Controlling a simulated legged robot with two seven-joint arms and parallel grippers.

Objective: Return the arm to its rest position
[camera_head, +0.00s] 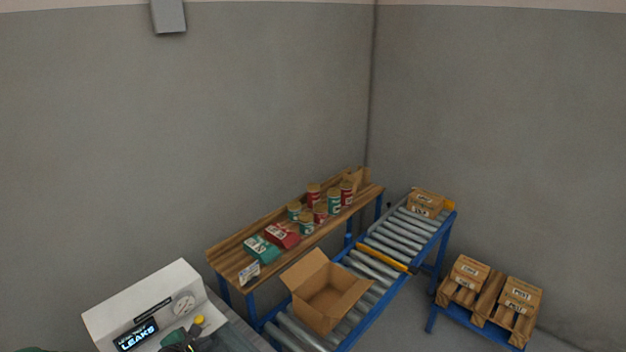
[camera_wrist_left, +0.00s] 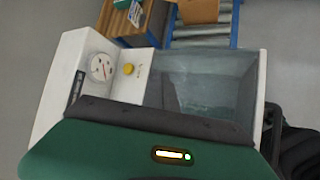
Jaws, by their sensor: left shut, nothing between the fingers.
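My left gripper (camera_head: 188,334) shows only in part at the bottom edge of the head view, dark, beside the yellow button of a white leak-test machine. It is shut and empty. In the left wrist view the green and dark grey wrist housing (camera_wrist_left: 150,150) fills the lower part, and the fingertips cannot be made out. The white machine (camera_head: 150,296) has a dial gauge, a yellow button (camera_head: 199,320) and a lit screen (camera_head: 137,335) reading "LEAKS". Its clear grey window or lid (camera_wrist_left: 205,80) shows in the left wrist view. My right gripper is not in view.
An open, empty cardboard box (camera_head: 325,300) stands on a roller conveyor (camera_head: 375,265). A wooden bench (camera_head: 232,257) behind holds several cans, red and teal packs and a small sign. Closed boxes (camera_head: 470,272) rest on a blue-framed stand at right. Grey walls enclose the corner.

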